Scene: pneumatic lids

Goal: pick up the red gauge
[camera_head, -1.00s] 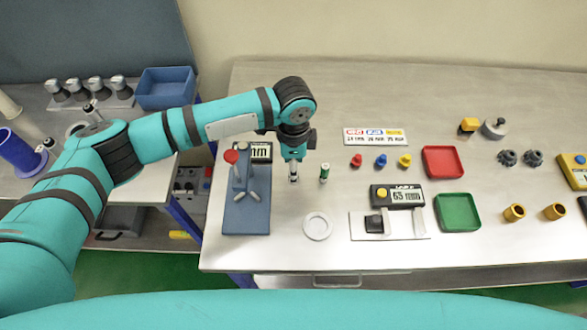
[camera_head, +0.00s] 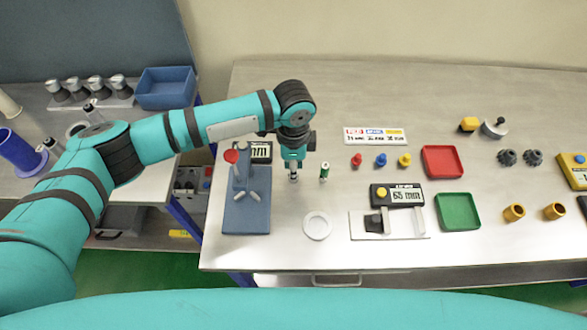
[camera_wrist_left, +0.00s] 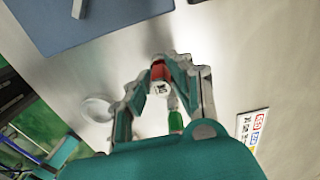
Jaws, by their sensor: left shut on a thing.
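The red gauge (camera_wrist_left: 158,72) is a small cylinder with a red band and a pale, marked end. In the left wrist view it sits between the fingertips of my left gripper (camera_wrist_left: 159,76), which is shut on it. In the head view my left gripper (camera_head: 293,177) points down over the table, and its fingers mostly hide the gauge. I cannot tell whether the gauge is clear of the table. A green gauge (camera_head: 324,172) stands upright just to the right; it also shows in the left wrist view (camera_wrist_left: 175,121). My right gripper is not in view.
A blue stand (camera_head: 246,212) with a red knob is left of the gripper. A white ring (camera_head: 317,226) lies in front. To the right are a label card (camera_head: 375,136), a 65 mm display (camera_head: 397,196), a red tray (camera_head: 442,162) and a green tray (camera_head: 458,212).

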